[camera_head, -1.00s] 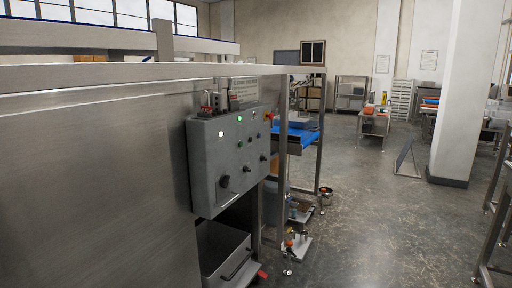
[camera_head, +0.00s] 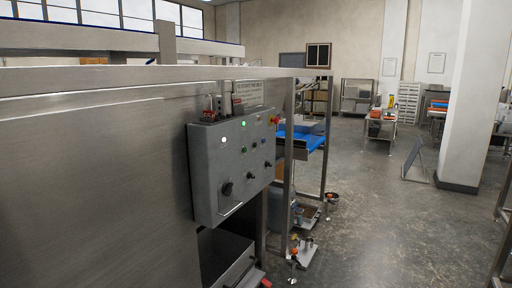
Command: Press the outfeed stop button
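A grey control box (camera_head: 232,165) is mounted on the side of a steel machine near the middle of the head view. Its face carries a lit white button (camera_head: 224,140), a lit green button (camera_head: 244,124), several small dark or coloured buttons, and dark knobs such as the large one (camera_head: 227,188). A red emergency-style button (camera_head: 275,121) on yellow sits at its upper right edge. The labels are too small to read, so I cannot tell which is the outfeed stop button. Neither of my grippers is in view.
A large steel panel (camera_head: 95,180) fills the left. A blue conveyor (camera_head: 308,140) lies behind the box, inside a steel frame. A white pillar (camera_head: 470,100) stands at the right, with a leaning grey panel (camera_head: 412,160) beside it. The concrete floor (camera_head: 385,235) at centre right is open.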

